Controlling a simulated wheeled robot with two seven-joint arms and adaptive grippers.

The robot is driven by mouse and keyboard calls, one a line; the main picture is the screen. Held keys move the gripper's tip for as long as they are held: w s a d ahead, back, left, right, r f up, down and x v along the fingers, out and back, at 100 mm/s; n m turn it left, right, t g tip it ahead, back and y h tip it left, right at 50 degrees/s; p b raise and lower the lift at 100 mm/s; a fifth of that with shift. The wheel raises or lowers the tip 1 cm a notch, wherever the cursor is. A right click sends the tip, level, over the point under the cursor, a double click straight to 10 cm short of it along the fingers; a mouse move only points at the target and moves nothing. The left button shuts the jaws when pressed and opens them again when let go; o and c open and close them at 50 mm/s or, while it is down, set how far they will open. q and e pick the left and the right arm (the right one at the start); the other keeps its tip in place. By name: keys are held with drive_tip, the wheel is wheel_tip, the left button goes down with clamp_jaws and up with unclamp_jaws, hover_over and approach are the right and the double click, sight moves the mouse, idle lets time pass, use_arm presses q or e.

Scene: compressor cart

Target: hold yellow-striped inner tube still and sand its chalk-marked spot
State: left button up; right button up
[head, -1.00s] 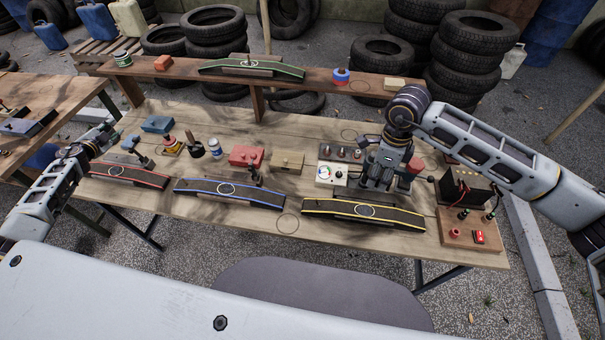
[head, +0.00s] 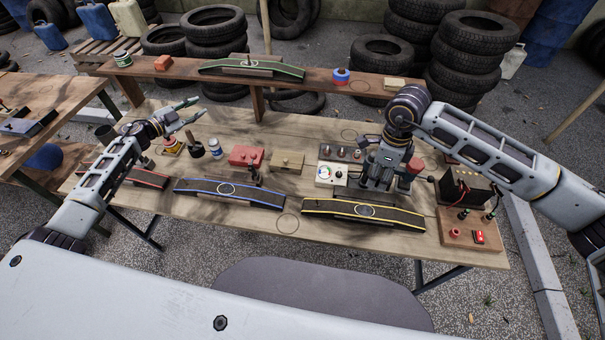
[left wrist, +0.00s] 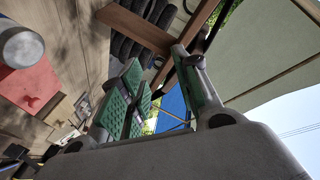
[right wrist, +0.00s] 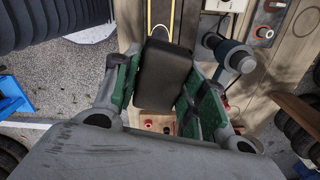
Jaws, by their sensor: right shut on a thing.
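The yellow-striped inner tube (head: 325,208) lies curved along the front right of the bench, with a pale chalk ring (head: 366,210) near its middle. My right gripper (head: 376,186) is just behind the tube. In the right wrist view its fingers (right wrist: 160,90) are shut on a dark block (right wrist: 163,75); part of the yellow-lined tube (right wrist: 160,14) shows beyond it. I cannot tell whether block and tube touch. My left gripper (head: 183,115) is open and empty above the bench's back left, far from this tube. Its spread fingers also show in the left wrist view (left wrist: 165,90).
Blue-striped (head: 225,194) and red-striped (head: 150,179) tubes lie left along the front edge. A green-striped tube (head: 225,68) rests on the raised shelf (head: 310,79). A gauge box (head: 332,174), red box (head: 247,156) and battery unit (head: 468,190) crowd the bench.

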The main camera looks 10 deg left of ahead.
use_arm(q)
drive_tip(key=s+d+f+m+g+h, duration=0.2)
drive_tip(key=s+d+m+g, duration=0.15)
drive_tip(key=d, duration=0.95)
drive_tip(key=s+d+f+m+g+h, duration=0.1)
drive_tip(key=s+d+m+g+h, duration=0.3)
drive_tip(key=d, duration=0.8)
drive_tip(key=s+d+f+m+g, duration=0.1)
drive_tip(key=s+d+f+g, duration=0.15)
drive_tip(key=d+g, duration=0.7)
drive_tip(key=s+d+m+t+y, duration=0.1)
drive_tip(key=s+d+m+y, duration=0.1)
drive_tip(key=s+d+y, duration=0.6)
drive_tip(key=shift+d+r, duration=0.15)
drive_tip(key=shift+r, duration=0.1)
drive_tip(key=shift+f, duration=0.15)
drive_tip(key=shift+x, duration=5.9)
clamp_jaws()
